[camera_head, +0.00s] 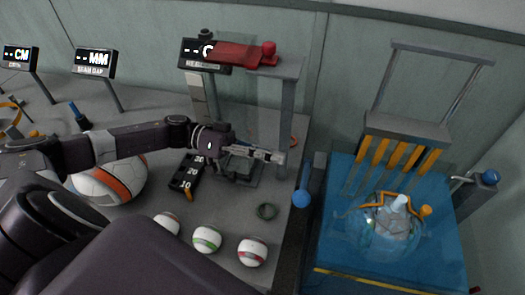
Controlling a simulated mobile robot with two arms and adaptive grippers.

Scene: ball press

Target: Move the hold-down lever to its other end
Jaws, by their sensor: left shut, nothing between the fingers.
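My left gripper (279,157) reaches in from the left over the grey bench, shut and empty, with its fingertips beside a grey post. Which handle is the hold-down lever is not clear. A lever with a blue ball knob (301,197) hangs at the left side of the blue press table (345,235), a little below and right of the fingertips, apart from them. A red lever-like part (240,54) lies across the top of the grey stand. My right gripper is not in view.
A clear dome (385,235) sits on the press below orange prongs (400,155). A gap separates bench and press.

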